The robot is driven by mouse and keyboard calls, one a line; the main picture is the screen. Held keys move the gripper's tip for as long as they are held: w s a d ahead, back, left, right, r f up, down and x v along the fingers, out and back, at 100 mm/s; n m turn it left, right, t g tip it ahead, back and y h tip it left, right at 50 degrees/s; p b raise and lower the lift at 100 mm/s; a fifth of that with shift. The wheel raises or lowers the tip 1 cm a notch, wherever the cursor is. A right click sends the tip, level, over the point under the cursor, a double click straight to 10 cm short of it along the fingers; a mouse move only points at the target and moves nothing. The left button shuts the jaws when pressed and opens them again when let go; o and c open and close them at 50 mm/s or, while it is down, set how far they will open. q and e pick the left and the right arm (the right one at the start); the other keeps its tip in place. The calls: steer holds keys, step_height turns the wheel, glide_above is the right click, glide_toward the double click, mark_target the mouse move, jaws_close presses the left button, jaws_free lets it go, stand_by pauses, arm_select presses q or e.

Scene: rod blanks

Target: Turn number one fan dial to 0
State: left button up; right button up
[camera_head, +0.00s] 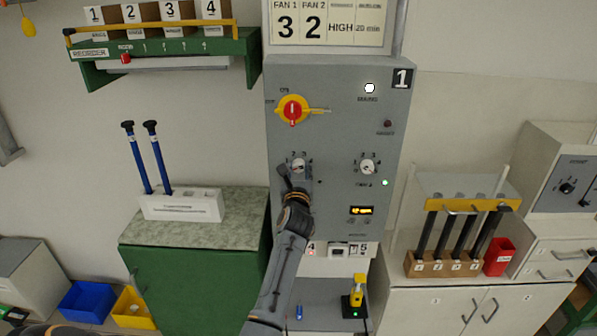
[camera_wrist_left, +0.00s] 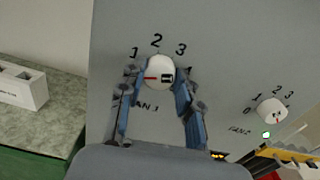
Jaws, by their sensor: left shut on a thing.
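The fan 1 dial (camera_head: 299,164) is a white round knob on the grey control panel (camera_head: 335,125), below the red and yellow switch. In the left wrist view the fan 1 dial (camera_wrist_left: 159,68) has printed numbers 1, 2 and 3 over it and a red line pointing left, near the 1 side; its 0 mark is hidden. My left gripper (camera_head: 292,178) reaches up to the dial from below. In the wrist view its fingers (camera_wrist_left: 160,82) are on both sides of the knob, shut on it. My right gripper is not in view.
The fan 2 dial (camera_head: 367,167) sits to the right, with a green light beside it. The red and yellow rotary switch (camera_head: 292,110) is above. A sign (camera_head: 327,24) shows FAN 1 as 3 and FAN 2 as 2. A white holder (camera_head: 182,206) with blue rods stands left.

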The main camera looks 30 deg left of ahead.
arm_select(q)
steer(key=shift+f+n, duration=0.15)
steer(key=shift+n, duration=1.45)
steer(key=o, duration=1.1)
steer(key=shift+o, duration=0.2)
steer(key=v, duration=1.2)
steer(key=shift+f+b, duration=0.1)
steer(key=shift+b, duration=0.2)
